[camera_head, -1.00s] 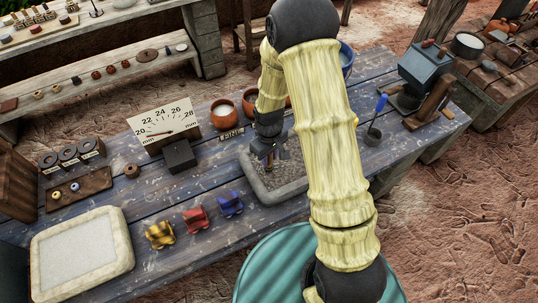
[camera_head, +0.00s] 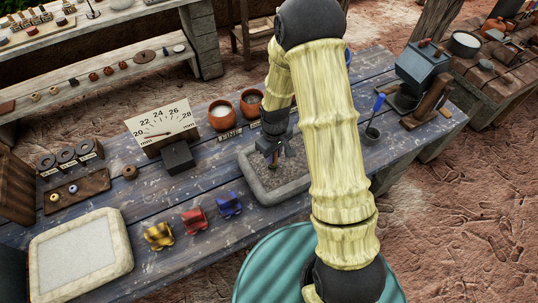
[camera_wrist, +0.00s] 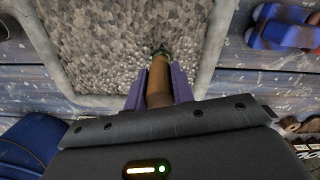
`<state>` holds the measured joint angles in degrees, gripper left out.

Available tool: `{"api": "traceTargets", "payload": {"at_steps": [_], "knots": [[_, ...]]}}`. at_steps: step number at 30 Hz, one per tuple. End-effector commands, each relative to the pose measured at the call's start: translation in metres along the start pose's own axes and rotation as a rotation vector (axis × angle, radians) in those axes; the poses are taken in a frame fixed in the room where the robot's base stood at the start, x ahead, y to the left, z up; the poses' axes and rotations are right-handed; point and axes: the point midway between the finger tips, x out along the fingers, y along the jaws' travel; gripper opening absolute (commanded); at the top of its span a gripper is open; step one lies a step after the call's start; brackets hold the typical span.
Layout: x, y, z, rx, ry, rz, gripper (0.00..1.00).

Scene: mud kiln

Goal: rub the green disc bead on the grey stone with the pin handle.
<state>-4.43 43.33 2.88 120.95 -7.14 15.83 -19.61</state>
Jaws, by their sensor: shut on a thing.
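My gripper (camera_head: 273,162) is over the grey stone (camera_head: 262,192), a shallow slab with a raised rim and a rough grey face. In the wrist view my gripper (camera_wrist: 158,88) is shut on the brown, rod-like pin handle (camera_wrist: 158,78), with a purple finger on each side. A small dark green disc bead (camera_wrist: 160,52) shows at the handle's far end, against the rough face of the grey stone (camera_wrist: 110,40). Whether it touches the face is hard to tell. In the head view the bead is too small to make out.
A pale framed pad (camera_head: 80,255) lies front left. A small cup with a blue-handled tool (camera_head: 374,122) stands right.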

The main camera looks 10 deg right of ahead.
Motion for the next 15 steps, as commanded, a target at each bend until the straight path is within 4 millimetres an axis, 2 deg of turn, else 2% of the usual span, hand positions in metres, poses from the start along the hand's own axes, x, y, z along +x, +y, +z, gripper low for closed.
{"api": "traceTargets", "payload": {"at_steps": [6, 15], "knots": [[-0.001, 0.013, 0.004, 0.001, 0.000, -0.001, 0.06], [-0.001, 0.015, 0.004, 0.000, 0.000, 0.000, 0.06]]}}
